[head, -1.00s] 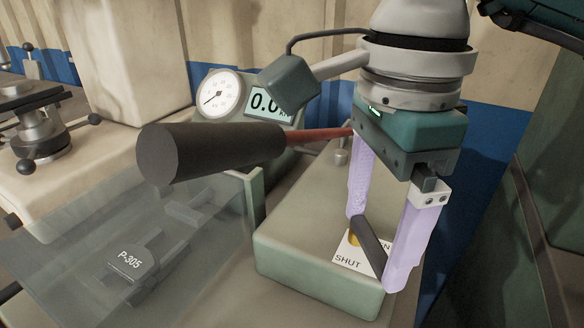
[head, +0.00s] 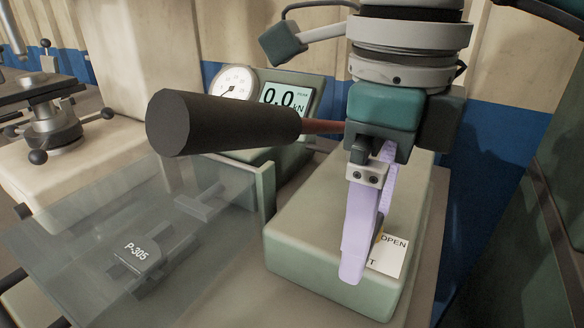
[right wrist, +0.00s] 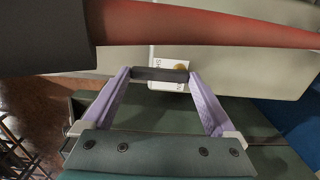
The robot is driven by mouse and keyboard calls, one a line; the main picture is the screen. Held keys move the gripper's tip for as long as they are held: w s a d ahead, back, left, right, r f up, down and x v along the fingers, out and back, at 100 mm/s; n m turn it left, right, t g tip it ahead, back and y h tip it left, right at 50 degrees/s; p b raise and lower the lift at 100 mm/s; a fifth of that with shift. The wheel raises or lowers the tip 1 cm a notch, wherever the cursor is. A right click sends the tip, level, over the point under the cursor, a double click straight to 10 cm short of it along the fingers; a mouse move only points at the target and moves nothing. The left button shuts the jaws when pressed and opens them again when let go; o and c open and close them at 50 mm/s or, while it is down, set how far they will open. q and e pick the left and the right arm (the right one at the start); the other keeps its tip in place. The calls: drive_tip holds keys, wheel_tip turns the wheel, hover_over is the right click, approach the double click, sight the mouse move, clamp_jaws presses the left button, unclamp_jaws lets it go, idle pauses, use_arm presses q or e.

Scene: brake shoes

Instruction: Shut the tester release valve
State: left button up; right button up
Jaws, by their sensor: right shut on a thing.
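The tester's green-grey base block (head: 310,220) carries a white label (head: 388,258) that reads OPEN, with the end of SHUT partly covered. My right gripper (head: 362,262) points down over this label, its pale lilac fingers almost in line in the head view. In the right wrist view the dark bar of the release valve lever (right wrist: 160,75) lies between the two fingertips, which grip its ends. The brass valve stem (right wrist: 180,67) shows beside it. In the head view the lever is hidden behind the fingers. My left gripper is not in view.
The black pump grip (head: 225,122) on a red rod reaches across, close to my right wrist. Behind it are a dial gauge (head: 233,90) and a display (head: 287,97) reading 0.0 kN. A clear guard (head: 90,235) covers the P-305 part (head: 140,253) at left.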

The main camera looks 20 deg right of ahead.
idle(0.5)
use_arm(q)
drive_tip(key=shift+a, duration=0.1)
use_arm(e)
drive_tip(key=o, duration=1)
drive_tip(key=shift+r, duration=0.1)
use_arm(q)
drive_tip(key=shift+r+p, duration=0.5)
use_arm(e)
wheel_tip(320, 180, up, 10)
